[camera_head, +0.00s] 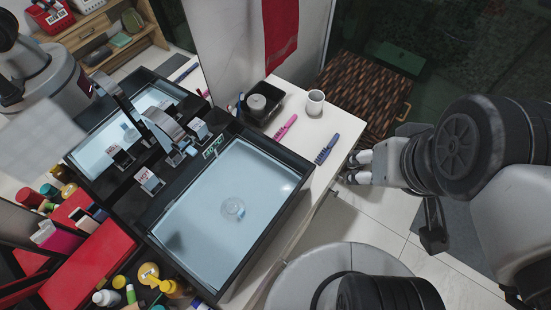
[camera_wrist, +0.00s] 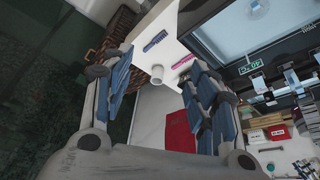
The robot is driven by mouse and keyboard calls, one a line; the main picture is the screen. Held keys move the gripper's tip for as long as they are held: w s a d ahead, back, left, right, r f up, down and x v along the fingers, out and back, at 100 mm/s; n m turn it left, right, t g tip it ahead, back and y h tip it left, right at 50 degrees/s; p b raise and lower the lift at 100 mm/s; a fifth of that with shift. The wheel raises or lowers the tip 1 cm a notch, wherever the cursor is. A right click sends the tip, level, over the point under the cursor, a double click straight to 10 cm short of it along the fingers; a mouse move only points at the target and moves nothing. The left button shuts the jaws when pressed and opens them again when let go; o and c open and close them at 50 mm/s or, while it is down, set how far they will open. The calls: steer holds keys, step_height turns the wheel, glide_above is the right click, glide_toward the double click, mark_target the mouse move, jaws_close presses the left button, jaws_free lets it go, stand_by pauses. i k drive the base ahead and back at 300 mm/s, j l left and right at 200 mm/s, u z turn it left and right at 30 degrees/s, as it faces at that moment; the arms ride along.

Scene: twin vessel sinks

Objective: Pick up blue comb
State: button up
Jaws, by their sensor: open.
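The blue comb (camera_head: 327,148) lies on the white counter, close to its right edge, beside the sink. It also shows in the wrist view (camera_wrist: 154,41), ahead of and between my fingers. A pink comb (camera_head: 286,127) lies to its left on the counter and shows in the wrist view (camera_wrist: 183,62). My gripper (camera_head: 354,167) is just right of the blue comb in the head view, apart from it and off the counter's edge. In the wrist view my gripper (camera_wrist: 152,88) has its fingers spread wide with nothing between them.
A white cup (camera_head: 315,103) stands behind the blue comb. A black tray (camera_head: 262,103) with a round container is farther left. The black-rimmed sink (camera_head: 225,195) fills the counter's middle. A woven basket (camera_head: 362,95) stands beyond the counter's right edge.

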mark_target(335, 137)
steer(key=u, duration=1.65)
steer(key=z, duration=1.65)
steer(key=i+l+u, duration=0.5)
steer(key=l, duration=0.2)
steer(key=i+l+u, duration=0.1)
steer(key=l+u, duration=0.2)
